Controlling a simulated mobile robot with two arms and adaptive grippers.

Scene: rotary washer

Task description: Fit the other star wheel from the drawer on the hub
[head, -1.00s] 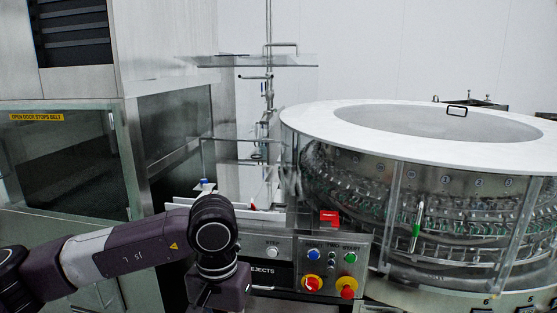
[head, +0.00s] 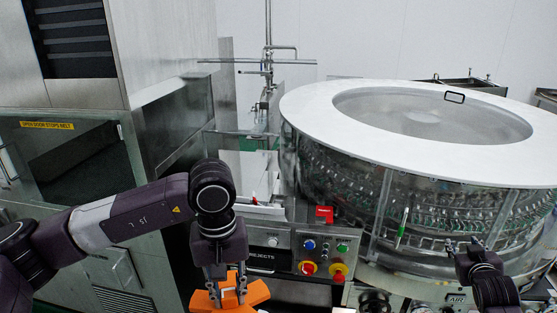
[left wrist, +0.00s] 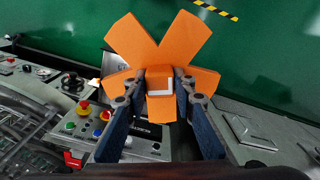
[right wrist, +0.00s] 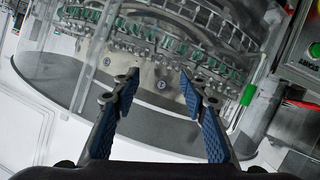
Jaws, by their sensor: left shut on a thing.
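An orange star wheel (head: 256,293) with broad points shows at the bottom edge of the head view, and it shows larger in the left wrist view (left wrist: 141,40). My left gripper (head: 228,287) is shut on a square central block of the wheel, which hangs in the air. In the left wrist view the gripper's two fingers (left wrist: 159,82) stand on either side of that block. My right gripper (head: 462,244) is empty and open in front of the round washer; its parted fingers also show in the right wrist view (right wrist: 159,78). I cannot make out the hub or an open drawer.
The round washer (head: 306,111) with a white rim fills the right. A control panel (head: 325,254) with buttons and a front marked REJECTS (head: 262,258) stand between the arms. A steel cabinet (head: 60,215) stands at the left. Green floor (left wrist: 60,30) lies below the wheel.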

